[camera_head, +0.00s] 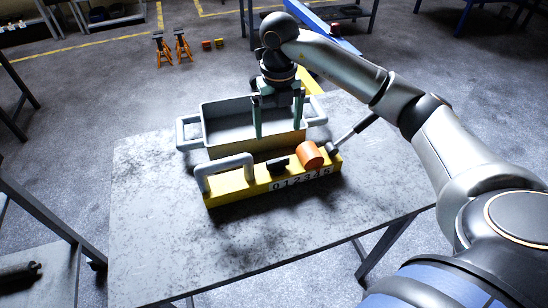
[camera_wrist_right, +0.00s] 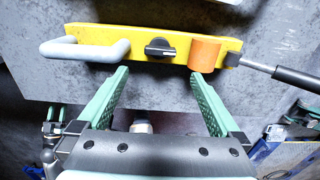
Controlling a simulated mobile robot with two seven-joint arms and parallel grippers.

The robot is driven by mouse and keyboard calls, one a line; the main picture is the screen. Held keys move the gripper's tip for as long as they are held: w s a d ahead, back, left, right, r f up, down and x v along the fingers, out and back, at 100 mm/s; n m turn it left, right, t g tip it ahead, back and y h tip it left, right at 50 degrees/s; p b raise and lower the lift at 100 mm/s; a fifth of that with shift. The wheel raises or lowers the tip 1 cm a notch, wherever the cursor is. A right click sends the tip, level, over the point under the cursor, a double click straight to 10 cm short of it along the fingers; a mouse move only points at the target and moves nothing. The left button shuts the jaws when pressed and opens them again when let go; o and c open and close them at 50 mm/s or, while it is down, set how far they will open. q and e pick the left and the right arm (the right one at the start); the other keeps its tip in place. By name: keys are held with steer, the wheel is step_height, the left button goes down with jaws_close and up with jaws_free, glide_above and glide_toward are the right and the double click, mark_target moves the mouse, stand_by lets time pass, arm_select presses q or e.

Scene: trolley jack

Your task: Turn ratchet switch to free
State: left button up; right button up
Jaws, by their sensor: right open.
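The ratchet switch is a black knob (camera_head: 278,164) on top of a yellow bar (camera_head: 232,184). In the right wrist view the knob (camera_wrist_right: 160,48) has a pale pointer line lying roughly along the bar. My right gripper (camera_head: 278,131) points down with its green fingers spread and empty. An orange cylinder (camera_head: 310,154) sits right of the knob, and a grey handle (camera_head: 226,168) left.
A grey bin (camera_head: 213,126) with side handles stands just behind the bar. A dark-gripped lever (camera_head: 354,132) sticks out from the bar's right end. The bar's front carries a number strip (camera_head: 302,178). The grey table (camera_head: 150,215) is bare in front and to the left.

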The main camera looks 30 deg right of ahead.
mark_target(278, 160)
step_height(278, 160, down, 12)
steer(key=shift+r+p, duration=0.25)
steer(key=shift+p, duration=0.2)
steer(key=c, duration=1.2)
